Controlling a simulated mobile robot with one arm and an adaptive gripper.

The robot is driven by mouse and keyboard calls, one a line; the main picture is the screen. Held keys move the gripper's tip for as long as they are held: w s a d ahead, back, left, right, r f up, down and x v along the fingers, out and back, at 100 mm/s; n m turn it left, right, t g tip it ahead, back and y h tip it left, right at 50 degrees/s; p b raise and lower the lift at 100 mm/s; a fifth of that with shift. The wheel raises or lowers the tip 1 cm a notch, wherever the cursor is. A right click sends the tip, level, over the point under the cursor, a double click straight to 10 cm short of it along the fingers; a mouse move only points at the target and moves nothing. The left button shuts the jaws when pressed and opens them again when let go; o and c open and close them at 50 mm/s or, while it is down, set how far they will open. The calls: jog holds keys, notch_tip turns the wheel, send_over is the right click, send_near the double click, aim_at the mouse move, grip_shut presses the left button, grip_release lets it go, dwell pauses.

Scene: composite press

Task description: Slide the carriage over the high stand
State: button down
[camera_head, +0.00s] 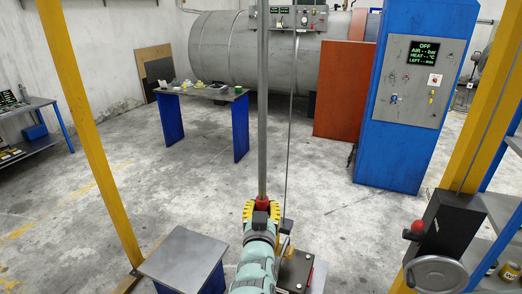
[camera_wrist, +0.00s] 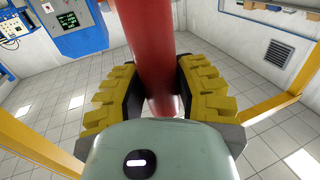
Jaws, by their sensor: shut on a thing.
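My gripper (camera_head: 262,212) has its yellow-padded fingers shut on a red handle (camera_head: 262,201) at the lower end of a long grey pole (camera_head: 263,100). In the wrist view the red handle (camera_wrist: 158,60) is a thick upright cylinder between the two finger pads (camera_wrist: 160,100). The pole runs up out of the top of the head view. The carriage itself is not clearly visible. A grey-topped stand (camera_head: 185,262) is low left of my gripper; I cannot tell whether it is the high stand.
Yellow posts (camera_head: 85,130) rise at left and right. A black winch box with a crank (camera_head: 445,235) is on the right post. A blue control cabinet (camera_head: 415,95) reads OFF. A table (camera_head: 203,93) with small items stands before a large grey cylinder (camera_head: 240,50). Mid-left floor is clear.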

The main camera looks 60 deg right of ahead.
jog(key=c, duration=0.7)
grip_release()
jog(key=shift+s, duration=0.15)
jog(key=shift+o, duration=0.2)
jog(key=shift+a, duration=0.15)
jog(key=v, duration=1.1)
jog(key=shift+a, duration=0.35)
jog(key=shift+s, duration=0.15)
